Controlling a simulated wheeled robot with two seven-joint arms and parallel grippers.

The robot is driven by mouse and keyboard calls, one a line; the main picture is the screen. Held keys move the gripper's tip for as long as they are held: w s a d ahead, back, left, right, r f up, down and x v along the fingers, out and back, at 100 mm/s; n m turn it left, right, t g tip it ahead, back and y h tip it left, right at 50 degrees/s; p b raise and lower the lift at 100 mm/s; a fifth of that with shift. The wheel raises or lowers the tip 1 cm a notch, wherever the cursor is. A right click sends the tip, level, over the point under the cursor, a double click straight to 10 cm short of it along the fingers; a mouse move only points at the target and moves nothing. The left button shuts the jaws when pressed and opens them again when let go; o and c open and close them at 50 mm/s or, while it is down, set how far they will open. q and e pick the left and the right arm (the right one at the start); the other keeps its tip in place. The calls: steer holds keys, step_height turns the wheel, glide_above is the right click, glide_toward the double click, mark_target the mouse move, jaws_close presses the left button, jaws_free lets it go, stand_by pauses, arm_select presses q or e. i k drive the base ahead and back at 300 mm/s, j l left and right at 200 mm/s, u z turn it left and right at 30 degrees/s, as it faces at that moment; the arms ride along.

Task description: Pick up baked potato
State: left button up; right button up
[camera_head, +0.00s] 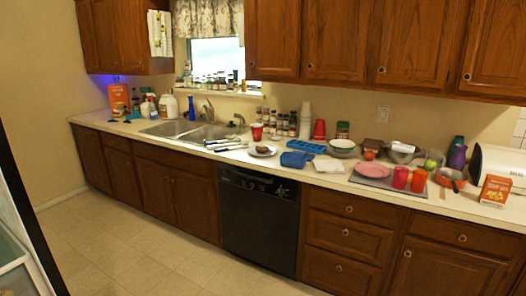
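A small brown item that looks like the baked potato (263,149) lies on a white plate (271,154) on the counter, right of the sink and above the black dishwasher. It is too small to make out in detail. Neither of my grippers is in view.
The plate stands near the counter's front edge. Utensils (226,146) lie to its left and a blue cloth-like item (296,159) to its right. A red cup (257,132) and several jars stand behind it. The floor (150,245) before the cabinets is clear.

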mark_target(259, 149)
steer(key=i+j+u, duration=0.35)
steer(key=i, duration=0.5)
steer(key=i+u, duration=0.3)
steer(key=i, duration=0.6)
steer(key=i+j+z, duration=0.1)
steer(key=i+z, duration=0.35)
steer(key=i+j+z, duration=0.4)
steer(key=i, duration=0.2)
steer(key=i+j+z, duration=0.45)
steer(key=i+l, duration=0.05)
